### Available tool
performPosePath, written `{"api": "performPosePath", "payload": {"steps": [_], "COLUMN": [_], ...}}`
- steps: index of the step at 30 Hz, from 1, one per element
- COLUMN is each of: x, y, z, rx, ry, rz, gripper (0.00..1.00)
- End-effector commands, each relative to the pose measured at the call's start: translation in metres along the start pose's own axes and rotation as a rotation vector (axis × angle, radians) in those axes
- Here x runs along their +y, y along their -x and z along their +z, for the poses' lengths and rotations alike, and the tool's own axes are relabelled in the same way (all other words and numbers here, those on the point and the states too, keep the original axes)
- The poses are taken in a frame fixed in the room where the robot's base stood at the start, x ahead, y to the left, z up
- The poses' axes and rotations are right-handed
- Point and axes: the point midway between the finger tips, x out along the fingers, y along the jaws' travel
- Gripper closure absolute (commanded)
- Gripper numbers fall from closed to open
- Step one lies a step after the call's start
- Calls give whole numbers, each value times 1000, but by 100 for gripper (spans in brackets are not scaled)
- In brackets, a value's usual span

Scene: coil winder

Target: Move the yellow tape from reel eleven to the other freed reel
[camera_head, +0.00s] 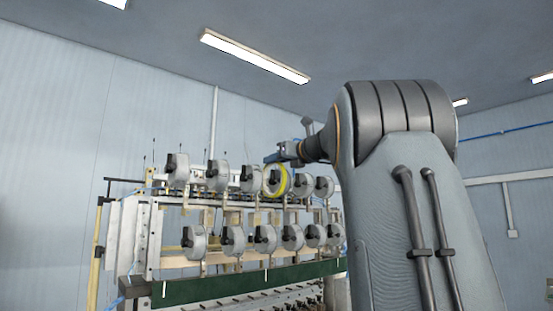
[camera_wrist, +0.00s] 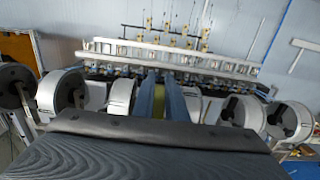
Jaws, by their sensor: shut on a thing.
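The yellow tape (camera_head: 284,181) shows as a bright ring around a grey reel (camera_head: 271,180) in the machine's upper row, in the head view. My gripper (camera_head: 269,158) reaches in from the right, its blue fingers at the top of that reel. In the wrist view, the fingers of my gripper (camera_wrist: 160,97) point away from the camera with a strip of the yellow tape (camera_wrist: 159,101) between them. The jaws are shut on the tape. I cannot tell whether the tape still touches the reel, and no reel numbers are readable.
The coil winder carries an upper and a lower row of grey reels with black hubs. A neighbouring reel (camera_head: 250,178) stands close on the left and another (camera_head: 303,186) on the right. A green rail (camera_head: 225,287) runs below. Above the upper row is open room.

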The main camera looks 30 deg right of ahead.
Motion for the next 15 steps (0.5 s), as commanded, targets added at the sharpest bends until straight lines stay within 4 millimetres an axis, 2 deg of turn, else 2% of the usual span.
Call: {"api": "performPosePath", "payload": {"steps": [15], "x": [0], "y": [-24], "z": [0], "rx": [0], "ry": [0], "rz": [0], "gripper": [100]}}
